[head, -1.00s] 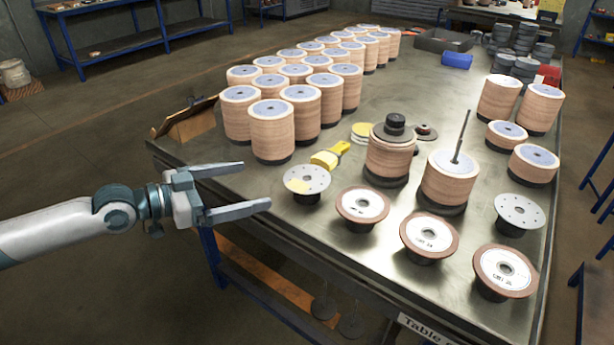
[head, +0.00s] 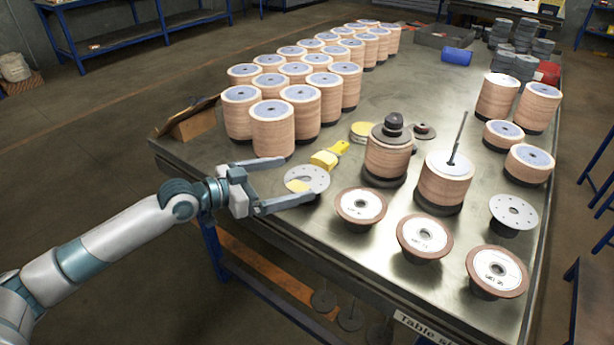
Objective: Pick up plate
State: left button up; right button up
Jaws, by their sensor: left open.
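My left gripper (head: 285,182) is open at the near left part of the table. Its two fingers reach to either side of the left edge of a light grey plate (head: 314,177) with small holes, which sits on a dark base. The far finger is behind the plate's left side and the near finger in front of it. I cannot tell whether either finger touches it. A second grey plate (head: 513,210) with holes stands at the right. My right gripper is not in view.
Brown-rimmed discs on dark bases (head: 360,207) stand right of the plate. A yellow-handled tool (head: 329,155) lies just behind it. Stacks of discs (head: 272,132) fill the left side. Two posts with stacks (head: 387,155) stand mid-table. The back middle of the table (head: 430,95) is clear.

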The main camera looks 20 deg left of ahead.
aim_at(309, 179)
pick_arm(q)
jog(key=shift+w+d+f, duration=0.1)
jog(key=shift+w+d, duration=0.05)
jog(key=shift+d, duration=0.1)
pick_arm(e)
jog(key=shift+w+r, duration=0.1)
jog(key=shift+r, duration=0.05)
pick_arm(q)
jog(key=shift+w+d+f+p, duration=0.15)
jog(key=shift+w+d+p, duration=0.15)
jog(key=shift+d, duration=0.1)
jog(key=shift+f+p+x, duration=0.2)
jog(key=shift+p+x, duration=0.1)
jog(key=shift+x, duration=0.7)
jog(key=shift+f+p+x, duration=0.2)
jog(key=shift+p+x, duration=0.1)
jog(key=shift+x, duration=0.7)
jog(key=shift+s, duration=0.1)
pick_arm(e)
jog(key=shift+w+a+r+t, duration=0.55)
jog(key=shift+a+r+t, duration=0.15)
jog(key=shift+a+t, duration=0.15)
pick_arm(q)
jog(key=c, duration=1)
